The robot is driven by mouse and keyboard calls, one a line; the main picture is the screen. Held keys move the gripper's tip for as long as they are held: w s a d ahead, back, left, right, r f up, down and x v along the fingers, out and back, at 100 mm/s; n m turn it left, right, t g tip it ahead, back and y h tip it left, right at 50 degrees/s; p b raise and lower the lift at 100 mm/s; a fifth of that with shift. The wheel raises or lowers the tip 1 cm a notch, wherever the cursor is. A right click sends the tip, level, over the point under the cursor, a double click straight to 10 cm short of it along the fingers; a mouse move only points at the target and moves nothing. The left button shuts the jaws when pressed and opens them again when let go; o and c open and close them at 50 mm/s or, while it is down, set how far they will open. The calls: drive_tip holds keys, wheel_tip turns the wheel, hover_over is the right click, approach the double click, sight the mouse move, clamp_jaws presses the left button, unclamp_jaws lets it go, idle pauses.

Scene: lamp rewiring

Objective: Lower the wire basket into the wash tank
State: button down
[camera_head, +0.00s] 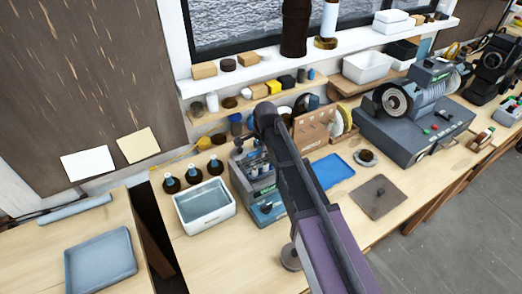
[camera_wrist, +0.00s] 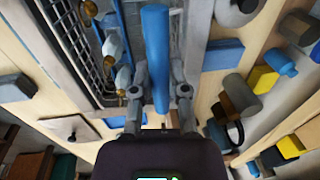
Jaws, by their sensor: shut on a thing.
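The wire basket (camera_wrist: 72,30) shows at the left of the wrist view, with white-and-brass parts (camera_wrist: 112,46) standing in it. My gripper (camera_wrist: 158,92) is shut on its blue handle bar (camera_wrist: 156,40), which runs up between the fingers. In the head view the grey wash tank (camera_head: 238,181) with a blue control panel stands on the bench, left of my arm. Part of the basket and its parts (camera_head: 254,161) show at the tank's top. My arm hides the gripper there. I cannot tell how deep the basket sits.
A white tub (camera_head: 205,206) stands close to the tank's left. Dark bottles (camera_head: 193,173) stand behind the tub. A blue mat (camera_head: 332,171) and a brown plate (camera_head: 379,197) lie to the right. A grey grinding machine (camera_head: 415,120) is further right.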

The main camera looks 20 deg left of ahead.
sight(261, 163)
drive_tip(key=shift+f+b, duration=2.2)
drive_tip(key=shift+f, duration=0.3)
drive_tip(key=c, duration=0.6)
unclamp_jaws()
drive_tip(key=shift+o, duration=0.2)
drive_tip(key=shift+r, duration=0.1)
